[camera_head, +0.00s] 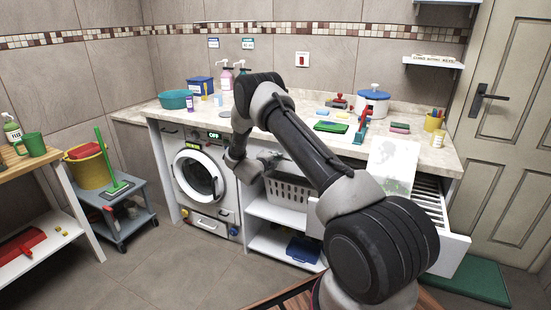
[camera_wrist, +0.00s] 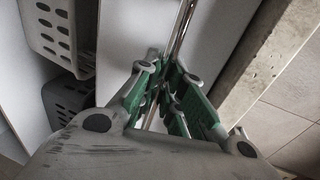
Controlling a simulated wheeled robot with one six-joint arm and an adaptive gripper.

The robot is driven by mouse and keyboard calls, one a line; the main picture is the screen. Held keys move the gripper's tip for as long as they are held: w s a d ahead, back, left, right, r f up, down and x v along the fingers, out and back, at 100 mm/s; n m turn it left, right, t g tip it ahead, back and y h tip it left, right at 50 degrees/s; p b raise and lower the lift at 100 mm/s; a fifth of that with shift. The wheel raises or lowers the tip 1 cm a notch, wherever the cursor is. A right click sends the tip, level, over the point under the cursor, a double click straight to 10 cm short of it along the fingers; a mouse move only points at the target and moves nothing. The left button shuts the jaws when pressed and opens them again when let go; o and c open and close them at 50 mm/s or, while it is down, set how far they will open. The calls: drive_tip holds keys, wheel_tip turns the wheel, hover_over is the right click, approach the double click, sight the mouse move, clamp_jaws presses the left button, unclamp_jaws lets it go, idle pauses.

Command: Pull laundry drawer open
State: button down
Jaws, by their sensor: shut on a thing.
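In the wrist view, my gripper (camera_wrist: 166,80) has its green-padded fingers closed around a shiny metal bar handle (camera_wrist: 183,28). The bar runs along a plain white drawer front (camera_wrist: 222,25) below the pale stone counter edge (camera_wrist: 265,65). In the head view, my gripper (camera_head: 268,158) is under the counter, between the washing machine and the grey basket. My arm and gripper hide most of this drawer front there. I cannot tell how far this drawer stands out.
The washing machine (camera_head: 197,180) is to the left, and the grey laundry basket (camera_head: 288,190) sits on a shelf below my gripper. At right, another white drawer (camera_head: 455,252) with a slatted inside stands open. A grey cart (camera_head: 122,208) is at far left. Floor (camera_head: 175,265) before the washer is clear.

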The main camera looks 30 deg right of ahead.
drive_tip(key=f+v, duration=0.3)
drive_tip(key=v, duration=1.3)
drive_tip(key=a+f+v, duration=0.1)
drive_tip(key=f+v, duration=0.3)
drive_tip(key=v, duration=1.2)
drive_tip(key=shift+s+a, duration=0.15)
drive_tip(key=shift+s, duration=0.3)
drive_tip(key=c, duration=1.5)
unclamp_jaws()
drive_tip(key=v, duration=1.2)
